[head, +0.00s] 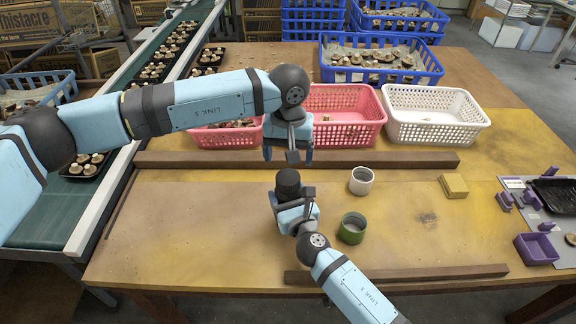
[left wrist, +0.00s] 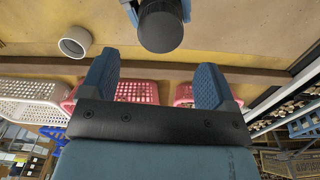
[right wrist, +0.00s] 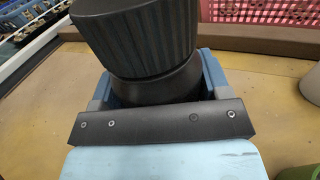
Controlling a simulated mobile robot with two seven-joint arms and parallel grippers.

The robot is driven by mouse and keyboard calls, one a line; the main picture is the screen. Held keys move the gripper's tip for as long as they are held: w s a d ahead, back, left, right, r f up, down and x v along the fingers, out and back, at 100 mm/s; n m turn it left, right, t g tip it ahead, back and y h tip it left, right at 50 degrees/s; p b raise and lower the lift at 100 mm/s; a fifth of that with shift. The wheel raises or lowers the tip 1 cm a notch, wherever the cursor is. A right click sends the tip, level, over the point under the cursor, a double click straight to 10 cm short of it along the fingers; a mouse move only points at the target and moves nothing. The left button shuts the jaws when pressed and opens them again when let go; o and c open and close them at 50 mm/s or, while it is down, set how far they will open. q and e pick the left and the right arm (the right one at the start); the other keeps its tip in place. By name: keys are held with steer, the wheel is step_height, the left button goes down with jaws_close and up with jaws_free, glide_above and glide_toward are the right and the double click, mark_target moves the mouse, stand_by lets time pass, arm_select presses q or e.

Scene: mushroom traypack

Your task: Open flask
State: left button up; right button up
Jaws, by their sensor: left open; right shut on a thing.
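The flask (right wrist: 150,65) is dark, with a wide ribbed black cap on top. In the head view the flask (head: 288,182) stands upright at the table's middle, held in my right gripper (head: 292,203). In the right wrist view the right gripper (right wrist: 155,98) is shut around its neck, below the cap. The flask's lower body is hidden. My left gripper (head: 288,150) is open and empty above and behind the flask. In the left wrist view the flask's cap (left wrist: 160,25) lies beyond the open left fingers (left wrist: 158,85), apart from them.
A white cup (head: 361,181) and a green cup (head: 352,229) stand right of the flask. A yellow sponge-like block (head: 453,186) lies farther right. Wooden rails (head: 390,160) cross the table behind and in front. Pink (head: 345,132) and white (head: 432,138) baskets stand behind the rear rail.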

mark_target(288, 177)
arm_select(q)
steer(key=shift+n, duration=0.4)
steer(key=shift+f, duration=0.3)
step_height(288, 177, down, 8)
steer(key=shift+r, duration=0.25)
steer(key=shift+c, duration=0.4)
